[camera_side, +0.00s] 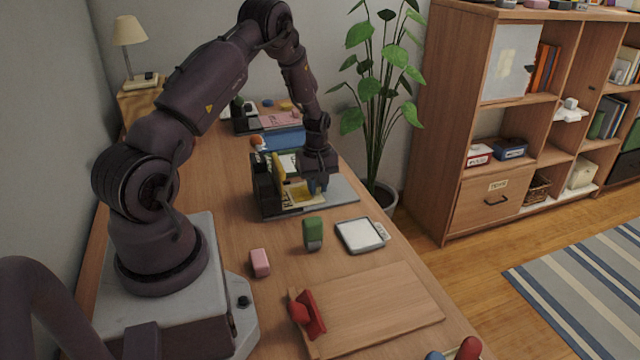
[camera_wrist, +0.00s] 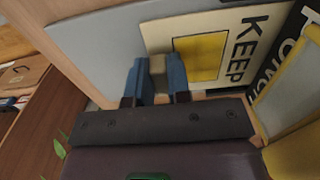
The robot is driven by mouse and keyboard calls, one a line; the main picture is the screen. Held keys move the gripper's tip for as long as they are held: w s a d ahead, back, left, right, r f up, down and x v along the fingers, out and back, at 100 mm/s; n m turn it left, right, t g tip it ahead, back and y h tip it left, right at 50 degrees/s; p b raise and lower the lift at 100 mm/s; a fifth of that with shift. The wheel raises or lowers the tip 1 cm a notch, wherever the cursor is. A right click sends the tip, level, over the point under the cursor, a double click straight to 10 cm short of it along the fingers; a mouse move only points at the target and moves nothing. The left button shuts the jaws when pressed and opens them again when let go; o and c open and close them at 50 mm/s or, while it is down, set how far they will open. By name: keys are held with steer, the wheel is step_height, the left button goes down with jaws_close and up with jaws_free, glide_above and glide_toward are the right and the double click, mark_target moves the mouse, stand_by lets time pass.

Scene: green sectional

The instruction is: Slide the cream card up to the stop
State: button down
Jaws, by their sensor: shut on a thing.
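The cream card (camera_wrist: 190,27), printed KEEP with a yellow square on it, lies on a grey base plate (camera_wrist: 95,45). In the side view, the card (camera_side: 291,201) lies between my gripper and a black upright device with a yellow part (camera_side: 268,191). That device shows PUNCH lettering in the wrist view (camera_wrist: 294,45). My gripper (camera_wrist: 160,80) is shut on a small tan block (camera_wrist: 158,65) at the card's left part. I cannot tell whether the block belongs to the card. In the side view, my gripper (camera_side: 318,186) points down over the plate. I cannot make out the stop for certain.
A green block (camera_side: 312,233), a white-topped pad (camera_side: 360,235) and a pink block (camera_side: 260,262) stand in front. A wooden board (camera_side: 380,305) with a red-handled piece (camera_side: 308,314) lies nearer. A blue box (camera_side: 285,138) stands behind. A plant (camera_side: 375,100) rises beyond the table's right edge.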

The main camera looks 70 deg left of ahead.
steer(key=shift+s, duration=0.45)
steer(key=c, duration=1)
jaws_free()
steer(key=shift+r, duration=0.15)
step_height(320, 180, up, 13)
steer(key=s+d+r+m+t, duration=0.2)
steer(key=s+d+r+m, duration=0.2)
steer(key=d, duration=0.6)
steer(key=s+d+r+m+t, duration=0.1)
steer(key=s+d+r+m, duration=0.3)
steer(key=d+r+m, duration=0.4)
steer(key=s+d+r+m+t, duration=0.2)
steer(key=s+d+r+m, duration=0.2)
steer(key=d, duration=0.8)
steer(key=shift+s+r+m+t, duration=0.2)
steer(key=shift+r+m, duration=0.3)
steer(key=shift+r, duration=0.55)
steer(key=shift+s+r+m+t, duration=0.15)
steer(key=shift+r+m, duration=0.35)
steer(key=shift+r, duration=0.5)
